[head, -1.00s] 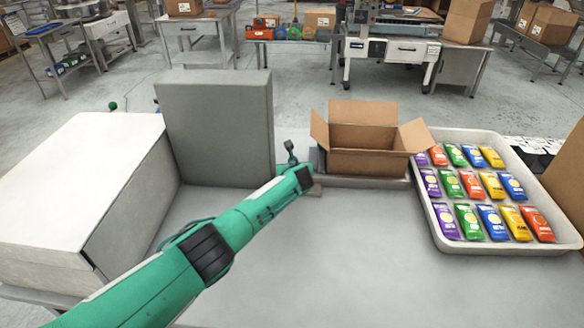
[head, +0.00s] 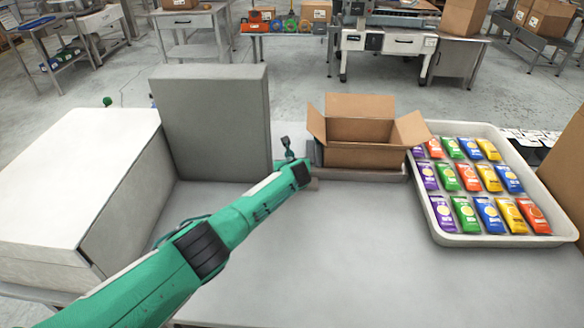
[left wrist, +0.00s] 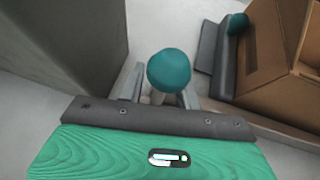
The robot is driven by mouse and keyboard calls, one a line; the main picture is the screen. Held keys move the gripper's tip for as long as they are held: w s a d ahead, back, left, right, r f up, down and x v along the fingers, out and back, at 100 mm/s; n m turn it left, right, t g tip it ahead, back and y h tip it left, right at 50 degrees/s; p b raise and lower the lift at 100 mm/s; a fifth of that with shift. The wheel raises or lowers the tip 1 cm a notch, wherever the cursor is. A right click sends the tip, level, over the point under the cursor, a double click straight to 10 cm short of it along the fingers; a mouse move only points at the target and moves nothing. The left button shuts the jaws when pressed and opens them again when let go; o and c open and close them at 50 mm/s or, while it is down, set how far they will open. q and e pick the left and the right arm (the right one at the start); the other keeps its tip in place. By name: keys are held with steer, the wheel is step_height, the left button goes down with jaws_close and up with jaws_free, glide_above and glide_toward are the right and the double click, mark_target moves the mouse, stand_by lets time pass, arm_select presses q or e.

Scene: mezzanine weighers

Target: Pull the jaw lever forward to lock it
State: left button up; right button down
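In the left wrist view a teal ball knob (left wrist: 169,70) on a pale stalk, apparently the jaw lever, stands between the grey fingers of my left gripper (left wrist: 160,90). The fingers are apart, one on each side of the stalk; whether they touch it is hidden by the knob. In the head view my left gripper (head: 288,152) is small, just left of the open cardboard box (head: 362,155); the lever cannot be made out there. A dark grey plate (left wrist: 208,58) with a second teal knob (left wrist: 238,22) stands beside the box. My right gripper is not in view.
A tall grey panel (head: 212,125) and a white cabinet (head: 75,170) stand on the left. A white tray (head: 436,228) of colourful packets lies right of the box. The table front (head: 330,255) is clear.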

arm_select(q)
steer(key=shift+s+d+r+p, duration=0.1)
steer(key=shift+s+r+p, duration=0.35)
steer(key=shift+s, duration=0.1)
steer(key=v, duration=1.1)
steer(key=shift+s, duration=0.35)
steer(key=shift+d, duration=0.1)
